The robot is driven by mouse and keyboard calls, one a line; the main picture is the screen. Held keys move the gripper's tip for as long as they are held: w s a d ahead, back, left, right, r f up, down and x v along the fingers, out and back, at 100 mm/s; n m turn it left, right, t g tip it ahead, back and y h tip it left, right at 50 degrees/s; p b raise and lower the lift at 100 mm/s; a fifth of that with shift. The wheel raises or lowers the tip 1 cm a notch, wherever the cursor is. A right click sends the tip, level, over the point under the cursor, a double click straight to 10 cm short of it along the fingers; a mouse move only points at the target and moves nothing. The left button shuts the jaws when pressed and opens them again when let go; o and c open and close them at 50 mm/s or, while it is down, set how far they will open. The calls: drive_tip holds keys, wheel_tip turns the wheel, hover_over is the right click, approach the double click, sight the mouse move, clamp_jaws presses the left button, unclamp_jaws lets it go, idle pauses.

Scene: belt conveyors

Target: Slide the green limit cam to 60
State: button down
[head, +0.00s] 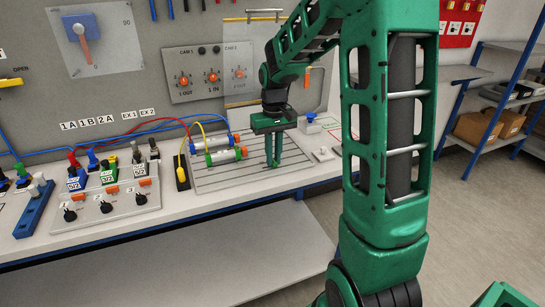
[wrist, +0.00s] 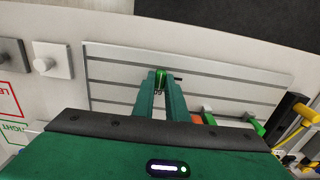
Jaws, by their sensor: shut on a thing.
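The green limit cam (wrist: 160,76) is a small green piece with a dark pin at its side, low over the grooved grey plate (wrist: 120,68). In the wrist view it sits between the fingertips of my gripper (wrist: 154,84), which is shut on it. In the head view my gripper (head: 273,162) points down at the right part of the plate (head: 215,181), and its fingers hide the cam. A cylinder with green ends (head: 226,156) lies on the plate just left of my gripper. I cannot read any scale or the number 60.
A blue-ended cylinder (head: 215,142) lies behind the green-ended one, with blue and yellow hoses nearby. A valve block (head: 107,203) stands left on the bench. A white button box (wrist: 50,61) is beside the plate. The plate's front strip is clear.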

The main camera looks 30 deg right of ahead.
drive_tip(key=c, duration=1.8)
unclamp_jaws()
drive_tip(key=shift+d, duration=0.25)
drive_tip(key=shift+o, duration=0.2)
drive_tip(key=shift+r, duration=0.1)
wheel_tip(320, 180, up, 11)
drive_tip(key=shift+f, duration=0.2)
drive_tip(key=s+f+m, duration=0.2)
drive_tip(key=s+f, duration=0.1)
drive_tip(key=s, duration=1.2)
drive_tip(key=s+f+m, duration=0.2)
drive_tip(key=s+f, duration=0.1)
drive_tip(key=s, duration=1.2)
drive_tip(key=shift+a, duration=0.35)
